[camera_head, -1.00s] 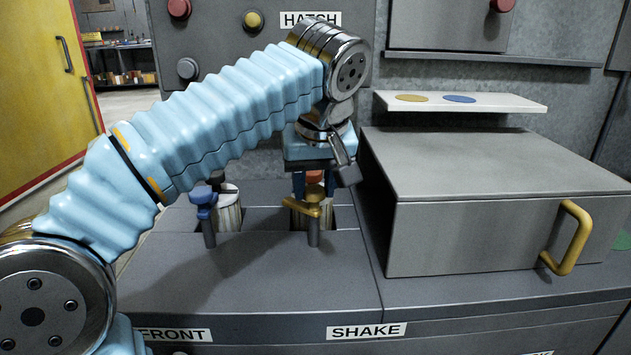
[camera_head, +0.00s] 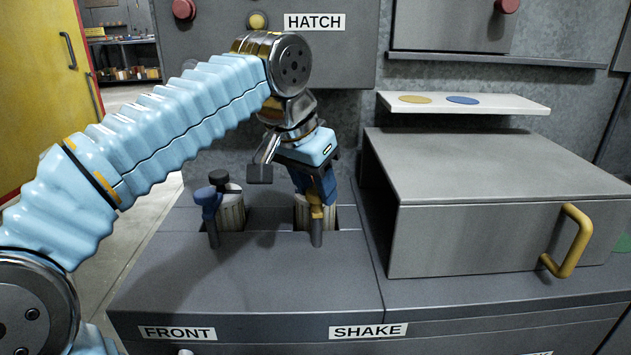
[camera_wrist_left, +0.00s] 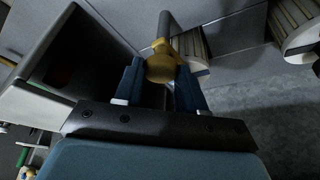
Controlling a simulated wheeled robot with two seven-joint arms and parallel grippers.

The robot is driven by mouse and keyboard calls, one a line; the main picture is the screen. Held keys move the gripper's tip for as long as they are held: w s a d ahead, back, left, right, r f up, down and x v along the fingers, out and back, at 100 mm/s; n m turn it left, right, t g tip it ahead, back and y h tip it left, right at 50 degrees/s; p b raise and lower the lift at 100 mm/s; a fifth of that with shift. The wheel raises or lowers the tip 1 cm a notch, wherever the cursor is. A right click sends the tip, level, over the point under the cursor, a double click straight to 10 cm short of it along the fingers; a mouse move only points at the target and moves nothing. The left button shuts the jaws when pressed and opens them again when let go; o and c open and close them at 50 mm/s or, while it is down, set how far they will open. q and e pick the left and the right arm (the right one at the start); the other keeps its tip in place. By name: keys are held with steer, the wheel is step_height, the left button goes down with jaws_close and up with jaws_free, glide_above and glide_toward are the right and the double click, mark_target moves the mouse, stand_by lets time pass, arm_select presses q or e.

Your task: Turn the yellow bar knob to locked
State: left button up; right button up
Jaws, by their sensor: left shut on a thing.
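The yellow bar knob (camera_head: 316,211) sits on top of a short grey post (camera_head: 316,235) on the grey bench, behind the SHAKE label. My left gripper (camera_head: 318,196) reaches down over it from above, tilted. In the left wrist view my left gripper (camera_wrist_left: 160,88) has its blue fingers on either side of the yellow knob (camera_wrist_left: 162,65), shut on it. Part of the bar is hidden by the fingers in the head view. My right gripper is not in view.
A blue knob (camera_head: 208,199) on a post stands left of it. Ribbed cylinders sit in slots behind both posts. A grey box (camera_head: 480,235) with a yellow handle (camera_head: 568,240) stands close on the right. The bench front (camera_head: 240,285) is clear.

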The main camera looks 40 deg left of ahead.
arm_select(q)
steer(key=shift+m, duration=0.6)
steer(key=o, duration=1)
steer(key=shift+o, duration=0.2)
steer(key=v, duration=1.4)
steer(key=shift+a+p, duration=0.25)
steer(key=shift+p, duration=0.15)
steer(key=shift+w+f, duration=0.1)
